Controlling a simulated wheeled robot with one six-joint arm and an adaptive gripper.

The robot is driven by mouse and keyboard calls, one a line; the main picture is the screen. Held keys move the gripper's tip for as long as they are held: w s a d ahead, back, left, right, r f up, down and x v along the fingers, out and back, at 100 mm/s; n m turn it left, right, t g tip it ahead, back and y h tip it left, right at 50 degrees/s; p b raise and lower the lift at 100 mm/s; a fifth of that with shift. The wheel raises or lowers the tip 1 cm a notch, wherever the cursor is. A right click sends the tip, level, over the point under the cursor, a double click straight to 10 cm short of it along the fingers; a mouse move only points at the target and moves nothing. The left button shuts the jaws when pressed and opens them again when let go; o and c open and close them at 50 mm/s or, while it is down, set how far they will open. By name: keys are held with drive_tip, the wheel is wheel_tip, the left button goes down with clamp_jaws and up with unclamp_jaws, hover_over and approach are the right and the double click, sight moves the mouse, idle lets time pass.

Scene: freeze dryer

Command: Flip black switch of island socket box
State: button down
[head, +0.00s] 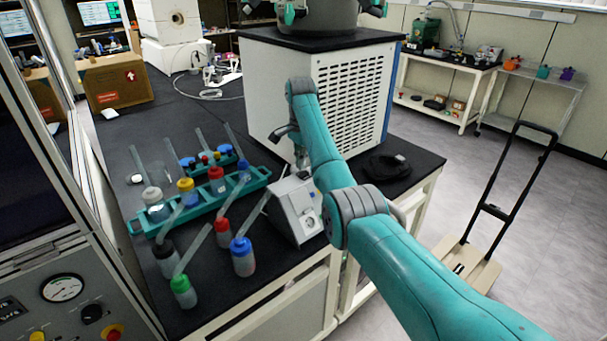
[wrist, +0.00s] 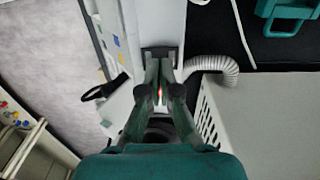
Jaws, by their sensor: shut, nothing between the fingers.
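A pale grey box with a slanted face (head: 297,211), which looks like the socket box, stands near the front edge of the black bench, below my arm. Small fittings show on its face, but I cannot make out a black switch. My gripper is largely hidden behind my arm in the head view. In the wrist view my gripper (wrist: 161,92) is shut and empty, its dark fingers close together. A small red spot shows between the fingers, over a pale surface. I cannot tell whether the fingertips touch anything.
A white vented cabinet (head: 356,98) stands behind the box. Bottles in a teal rack (head: 250,184) and loose bottles (head: 243,256) crowd the bench to the left. A black coiled item (head: 385,165) lies right. In the wrist view a ribbed hose (wrist: 215,66) lies beside the fingers.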

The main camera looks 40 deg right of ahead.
sight(301, 175)
drive_tip(key=shift+r, duration=1.95)
